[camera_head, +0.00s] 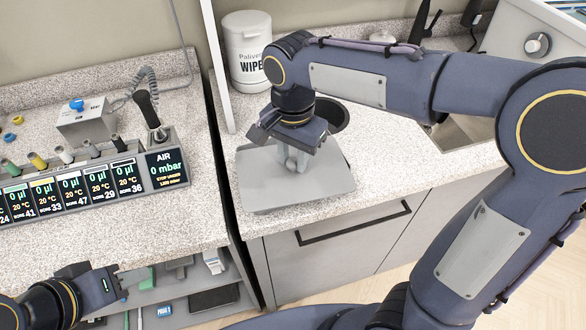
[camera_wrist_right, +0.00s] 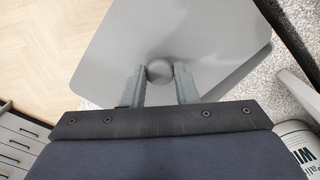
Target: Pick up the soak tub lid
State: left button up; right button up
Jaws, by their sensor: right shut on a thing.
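The soak tub lid (camera_head: 262,188) is a flat grey plate with a round knob, over the right-hand counter near its front edge. My right gripper (camera_head: 292,160) points down over it, closed on the knob. The right wrist view shows the knob (camera_wrist_right: 159,70) between the two fingers and the lid (camera_wrist_right: 115,55) spreading out beyond them. A darker grey surface shows under one side of the lid there; I cannot tell whether the lid is clear of it. My left gripper (camera_head: 122,281) is low at the left, away from the lid; its finger opening is unclear.
A white wipes tub (camera_head: 247,55) stands behind the lid. A dark round opening (camera_head: 333,115) and a sink (camera_head: 462,135) lie behind and right. A display rack (camera_head: 75,190) is on the left counter. A shelf (camera_head: 185,285) with small items is below.

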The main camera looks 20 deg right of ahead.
jog(key=shift+c, duration=0.7)
jog(key=shift+r, duration=0.1)
